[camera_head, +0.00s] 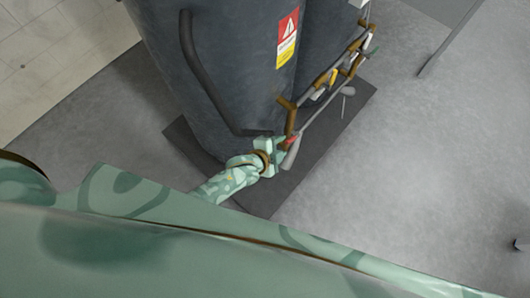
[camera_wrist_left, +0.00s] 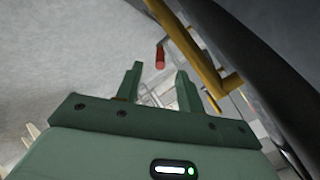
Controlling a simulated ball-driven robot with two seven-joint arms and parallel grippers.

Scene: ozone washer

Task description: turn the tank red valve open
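The red valve handle (camera_wrist_left: 160,58) shows in the left wrist view as a short red cylinder just beyond the fingertips, between them in the picture. In the head view it is a small red spot (camera_head: 291,141) low on the pipework beside the dark tank (camera_head: 225,65). My left gripper (camera_wrist_left: 158,82) is open, its two green fingers apart with nothing seen between them. In the head view the left gripper (camera_head: 277,147) is at the tank's lower right, close beside the red handle; I cannot tell whether they touch. My right gripper is not in view.
Brown and grey pipes (camera_head: 325,80) run along the tank's right side, and a brown pipe (camera_wrist_left: 190,50) passes close to the right finger. The tank stands on a dark base plate (camera_head: 325,140). Grey floor (camera_head: 440,150) to the right is mostly clear.

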